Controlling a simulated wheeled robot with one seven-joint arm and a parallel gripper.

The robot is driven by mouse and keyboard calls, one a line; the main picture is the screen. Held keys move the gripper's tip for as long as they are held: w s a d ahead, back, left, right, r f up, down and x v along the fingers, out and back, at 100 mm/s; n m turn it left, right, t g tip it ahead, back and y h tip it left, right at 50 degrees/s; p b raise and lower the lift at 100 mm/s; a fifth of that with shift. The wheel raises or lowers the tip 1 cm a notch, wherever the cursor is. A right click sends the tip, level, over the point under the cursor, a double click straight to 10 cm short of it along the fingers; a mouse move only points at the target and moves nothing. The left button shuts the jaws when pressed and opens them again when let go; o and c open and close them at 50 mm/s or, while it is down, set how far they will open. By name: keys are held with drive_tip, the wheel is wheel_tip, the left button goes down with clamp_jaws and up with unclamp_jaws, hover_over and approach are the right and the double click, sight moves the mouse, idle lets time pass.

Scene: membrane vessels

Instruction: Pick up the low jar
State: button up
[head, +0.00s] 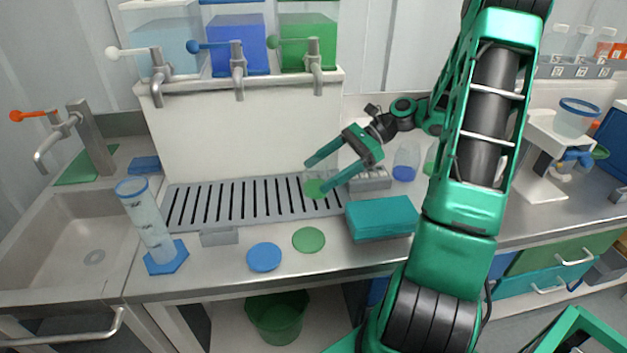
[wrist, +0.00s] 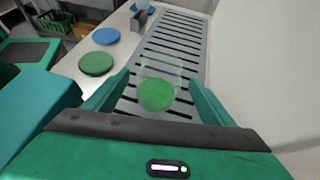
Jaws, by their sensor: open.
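A low clear jar with green content (wrist: 157,94) stands on the slotted metal drain grate in the wrist view, between my gripper's two fingers. In the head view the jar (head: 314,187) shows as a green patch near the fingertips, partly covered by a finger. My gripper (head: 317,177) is open, reaching in from the right over the grate. In the wrist view my gripper (wrist: 159,82) has one finger on each side of the jar, with visible gaps, and holds nothing. I cannot tell the exact height of the fingertips against the jar.
A teal box (head: 381,217) stands just right of the grate. A green disc (head: 308,240) and a blue disc (head: 264,257) lie in front. A tall cylinder (head: 147,220) stands left. The white tank stand (head: 245,130) rises behind. A blue-filled vessel (head: 405,165) stands right.

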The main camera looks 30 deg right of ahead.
sight(304, 195)
drive_tip(key=x, duration=0.6)
drive_tip(key=shift+a, duration=0.1)
drive_tip(key=shift+c, duration=0.3)
drive_tip(key=c, duration=1.3)
drive_tip(key=shift+o, duration=0.2)
drive_tip(key=shift+r, duration=0.1)
